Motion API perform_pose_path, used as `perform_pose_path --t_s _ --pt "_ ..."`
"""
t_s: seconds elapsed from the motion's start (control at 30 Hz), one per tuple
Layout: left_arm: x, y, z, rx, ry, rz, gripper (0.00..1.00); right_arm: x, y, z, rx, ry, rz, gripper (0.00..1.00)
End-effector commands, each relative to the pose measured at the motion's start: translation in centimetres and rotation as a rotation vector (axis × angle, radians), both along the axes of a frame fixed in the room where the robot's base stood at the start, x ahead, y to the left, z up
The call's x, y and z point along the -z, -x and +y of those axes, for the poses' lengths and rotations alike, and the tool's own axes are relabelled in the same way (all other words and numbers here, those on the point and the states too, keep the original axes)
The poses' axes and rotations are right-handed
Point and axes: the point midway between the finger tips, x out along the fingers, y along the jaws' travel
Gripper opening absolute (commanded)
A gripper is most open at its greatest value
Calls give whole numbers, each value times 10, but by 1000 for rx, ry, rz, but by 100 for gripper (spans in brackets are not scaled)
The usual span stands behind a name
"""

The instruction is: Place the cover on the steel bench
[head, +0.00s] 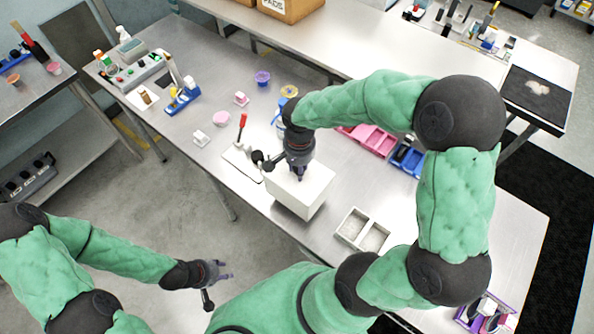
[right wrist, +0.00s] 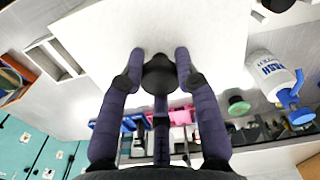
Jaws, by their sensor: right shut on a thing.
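The cover (head: 302,193) is a white box with flat sides, at the front edge of the steel bench (head: 420,195) in the head view. My right gripper (head: 299,172) is above it, pointing down. In the right wrist view, the fingers (right wrist: 158,62) are shut around the black knob on top of the white cover (right wrist: 110,35). I cannot tell whether the cover's lower edge touches the bench. My left gripper (head: 224,271) is open and empty, low over the floor in front of the bench.
A white two-part tray (head: 362,231) stands right of the cover. A small stand with a red-handled tool (head: 241,134) is close on its left. Pink bins (head: 372,138) and a blue bin (head: 407,158) stand behind. The bench's right end has bare room.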

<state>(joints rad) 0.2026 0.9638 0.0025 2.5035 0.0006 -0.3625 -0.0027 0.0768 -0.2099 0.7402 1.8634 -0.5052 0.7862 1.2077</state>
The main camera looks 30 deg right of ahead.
Motion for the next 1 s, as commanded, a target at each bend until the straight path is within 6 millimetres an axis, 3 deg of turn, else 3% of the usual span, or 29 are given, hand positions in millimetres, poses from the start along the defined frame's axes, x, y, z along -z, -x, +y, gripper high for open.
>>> perform_pose_path --t_s 0.37,0.6,1.0 --pt "0 0 0 0 0 0 40 24 -19 -4 1 -1 1 0" --pt "-3 0 0 0 0 0 40 52 -18 -4 0 0 1 0" --pt "3 0 0 0 0 0 40 57 -18 -4 0 -1 -1 0"
